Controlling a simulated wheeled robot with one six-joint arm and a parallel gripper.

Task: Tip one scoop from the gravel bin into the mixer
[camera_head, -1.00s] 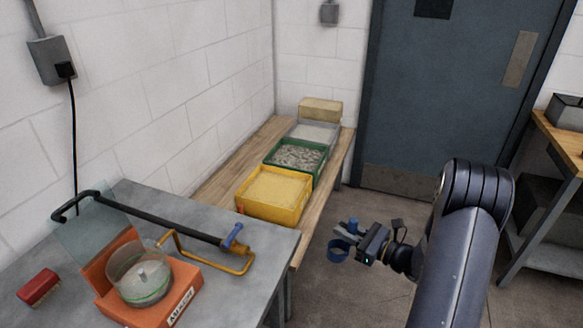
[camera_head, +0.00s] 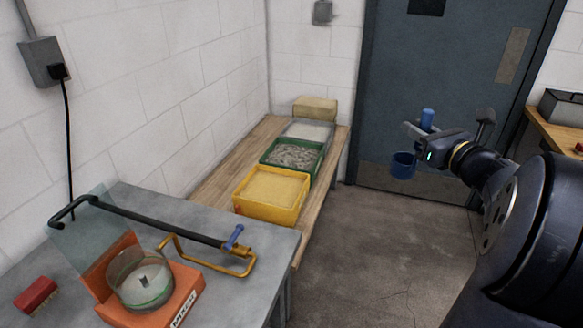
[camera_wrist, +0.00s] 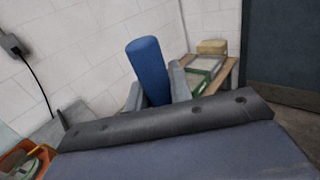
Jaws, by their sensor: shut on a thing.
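My gripper (camera_head: 424,130) is raised in front of the blue door, to the right of the bins, and is shut on the handle of a blue scoop (camera_head: 403,166). The scoop's cup hangs below the jaws; what is in it cannot be seen. In the wrist view the blue handle (camera_wrist: 148,68) stands between the two fingers. The green bin (camera_head: 318,160) of grey gravel stands on the wooden bench between the yellow bin and a grey bin. The mixer (camera_head: 187,291) is an orange base with a clear round bowl (camera_head: 140,293), on the grey table at front left.
A yellow bin (camera_head: 266,211) of sand-coloured material stands nearest on the bench (camera_head: 217,176). A grey bin (camera_head: 325,132) and a tan block (camera_head: 315,104) are behind. A black bar with a yellow frame (camera_head: 181,229) crosses the table behind the mixer. A red brush (camera_head: 35,294) lies at left.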

